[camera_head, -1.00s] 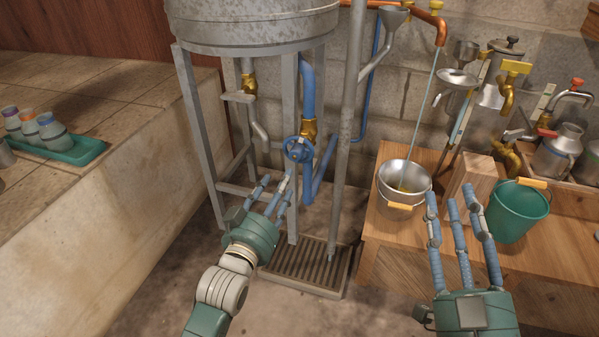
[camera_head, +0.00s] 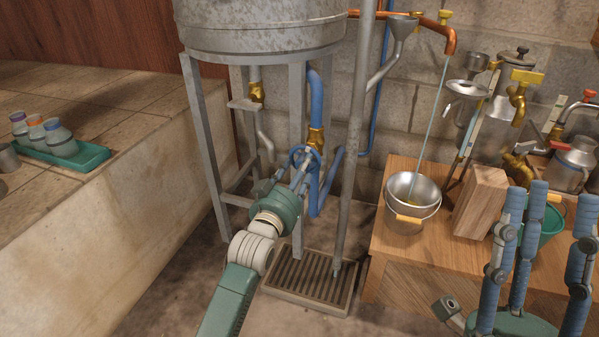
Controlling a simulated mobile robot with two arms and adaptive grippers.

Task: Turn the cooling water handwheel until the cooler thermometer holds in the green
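The blue cooling water handwheel (camera_head: 309,152) sits on a blue pipe below the grey metal tub, under a brass fitting. My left gripper (camera_head: 296,170) is at the wheel, its fingers overlapping the wheel's lower part and partly hiding it. I cannot tell whether the fingers are closed on the rim. My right gripper (camera_head: 548,200) is raised at the lower right, its fingers spread, upright and empty. I cannot make out the cooler thermometer or its green range in this view.
A grey pipe (camera_head: 351,180) stands just right of the wheel, and tub legs stand beside it. A floor grate (camera_head: 312,270) lies below. Liquid runs from a copper spout (camera_head: 446,40) into a metal pail (camera_head: 413,195) on the wooden bench. A green bucket (camera_head: 548,232) is behind my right fingers.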

